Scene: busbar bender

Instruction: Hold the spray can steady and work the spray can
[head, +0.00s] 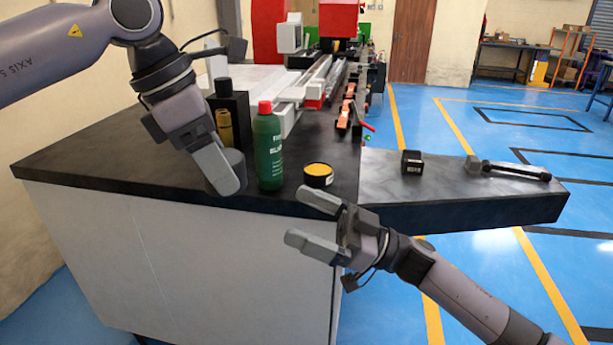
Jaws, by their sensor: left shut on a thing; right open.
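A green can-shaped container with a red cap (269,150) stands upright on the black worktop, with pale lettering on its side. It looks like a spray can, but I cannot be sure. My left gripper (226,178) points down just left of it, with a narrow gap between. It is shut on a dark grey rounded thing (234,160), mostly hidden behind the near finger. My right gripper (306,219) is open and empty, in front of the worktop's front edge, below and right of the green container.
A low black tin with a yellow top (319,170) stands right of the green container. A black box (229,103) and gold cylinder (224,125) stand behind my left gripper. A small black block (412,161) and a dark bar tool (515,171) lie on the grey side shelf (450,192).

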